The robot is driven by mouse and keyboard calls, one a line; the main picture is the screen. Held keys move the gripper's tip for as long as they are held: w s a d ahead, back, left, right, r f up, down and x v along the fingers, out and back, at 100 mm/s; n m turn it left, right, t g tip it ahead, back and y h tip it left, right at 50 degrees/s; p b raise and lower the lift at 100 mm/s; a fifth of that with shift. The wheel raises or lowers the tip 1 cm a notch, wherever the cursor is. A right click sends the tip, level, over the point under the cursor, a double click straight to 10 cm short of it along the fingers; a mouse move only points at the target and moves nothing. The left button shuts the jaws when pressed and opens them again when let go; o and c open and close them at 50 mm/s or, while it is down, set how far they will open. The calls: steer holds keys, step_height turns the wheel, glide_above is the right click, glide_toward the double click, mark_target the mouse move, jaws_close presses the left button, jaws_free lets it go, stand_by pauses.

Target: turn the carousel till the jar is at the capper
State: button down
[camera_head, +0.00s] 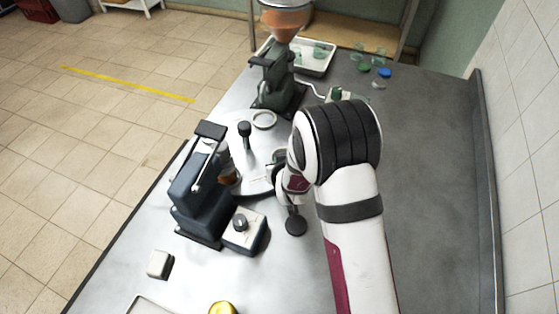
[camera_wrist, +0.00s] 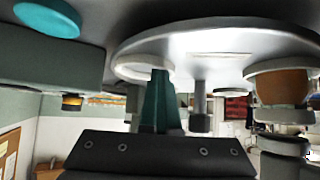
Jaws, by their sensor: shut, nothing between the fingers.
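The carousel (camera_head: 258,186) is a pale round plate, partly hidden by my arm; its edge also shows in the wrist view (camera_wrist: 220,42). The jar (camera_head: 230,177) has orange-brown contents and sits at the dark blue capper (camera_head: 196,195), partly hidden by it. The wrist view shows the jar (camera_wrist: 282,86) upside down at a pale ring seat; its exact alignment under the capper is unclear. My gripper (camera_wrist: 160,76) is shut and empty by the plate's edge; contact is unclear.
A green machine with an orange-filled hopper (camera_head: 283,22) stands behind the carousel. A tray (camera_head: 318,62) and small blue and green lids (camera_head: 384,72) lie at the back. A control box with a knob (camera_head: 244,232) is beside the capper. The right of the table is clear.

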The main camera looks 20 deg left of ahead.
steer(key=w+r, duration=0.1)
steer(key=w, duration=0.1)
steer(key=w+d+r, duration=0.1)
steer(key=w, duration=0.1)
steer(key=shift+d+r, duration=0.1)
steer(key=shift+r, duration=0.05)
steer(key=s+a+r, duration=0.2)
steer(key=s+r, duration=0.4)
steer(key=s, duration=0.2)
steer(key=shift+a+r, duration=0.15)
steer(key=shift+a, duration=0.05)
steer(key=shift+w, duration=0.1)
steer(key=s+d+r+m+g+h, duration=0.1)
steer(key=s+d+r+m+g, duration=0.25)
steer(key=s+d, duration=0.55)
steer(key=s+d+r+m+g+h, duration=0.2)
steer(key=s+d+r+m, duration=0.25)
steer(key=d, duration=0.75)
steer(key=s+d+r+m+g, duration=0.1)
steer(key=s+d, duration=0.1)
steer(key=s, duration=0.4)
steer(key=s+d+r+m+g, duration=0.1)
steer(key=s+d+m+g, duration=0.1)
steer(key=s, duration=0.5)
steer(key=shift+d+m, duration=0.3)
steer(key=shift+d, duration=0.3)
